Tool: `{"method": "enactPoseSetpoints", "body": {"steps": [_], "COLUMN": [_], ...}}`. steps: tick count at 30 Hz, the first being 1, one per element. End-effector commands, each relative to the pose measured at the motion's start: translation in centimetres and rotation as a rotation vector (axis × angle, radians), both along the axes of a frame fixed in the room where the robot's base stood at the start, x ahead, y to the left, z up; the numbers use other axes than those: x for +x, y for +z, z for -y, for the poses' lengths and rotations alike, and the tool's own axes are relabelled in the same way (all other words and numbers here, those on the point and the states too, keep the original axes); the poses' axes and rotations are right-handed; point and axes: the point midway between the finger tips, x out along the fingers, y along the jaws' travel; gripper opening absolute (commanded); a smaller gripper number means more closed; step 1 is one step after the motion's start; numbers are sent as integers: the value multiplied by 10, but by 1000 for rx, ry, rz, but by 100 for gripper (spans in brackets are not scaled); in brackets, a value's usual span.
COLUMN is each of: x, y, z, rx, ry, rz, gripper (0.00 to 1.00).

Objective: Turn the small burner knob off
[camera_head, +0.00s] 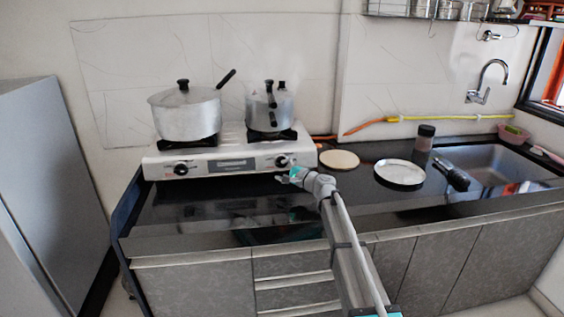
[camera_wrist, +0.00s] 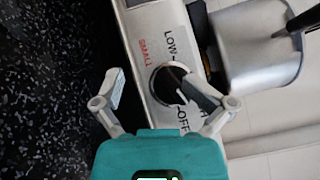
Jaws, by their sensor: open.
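The small burner knob (camera_wrist: 165,86) is dark with a silver ring, on the white front panel of the stove (camera_head: 230,163). In the wrist view the words SMALL, LOW and OFF are printed around it. It is the right knob (camera_head: 282,161) in the head view. My gripper (camera_wrist: 151,77) is open, with one finger to the left of the knob and the other overlapping its right edge in the picture. I cannot tell whether either finger touches it. In the head view my gripper (camera_head: 284,177) is just below and in front of this knob. Which mark the knob points to is unclear.
A second knob (camera_head: 181,168) is on the left of the panel. A large pot (camera_head: 187,115) and a smaller pot (camera_head: 270,110) stand on the burners. A round board (camera_head: 339,160), a plate (camera_head: 399,173) and a jar (camera_head: 424,139) are on the dark counter to the right.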

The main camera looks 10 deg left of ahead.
Motion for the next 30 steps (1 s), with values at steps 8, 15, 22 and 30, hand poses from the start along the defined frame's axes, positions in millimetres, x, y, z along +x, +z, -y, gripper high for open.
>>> {"method": "enactPoseSetpoints", "body": {"steps": [8, 15, 22, 30], "x": [-10, -27, -50, -86], "y": [-1, 0, 2, 5], "z": [-12, -20, -17, -1], "rx": [-73, -212, -390, -631], "ry": [-142, -357, -569, -797], "rz": [106, 256, 385, 497], "gripper": [96, 96, 96, 96]}}
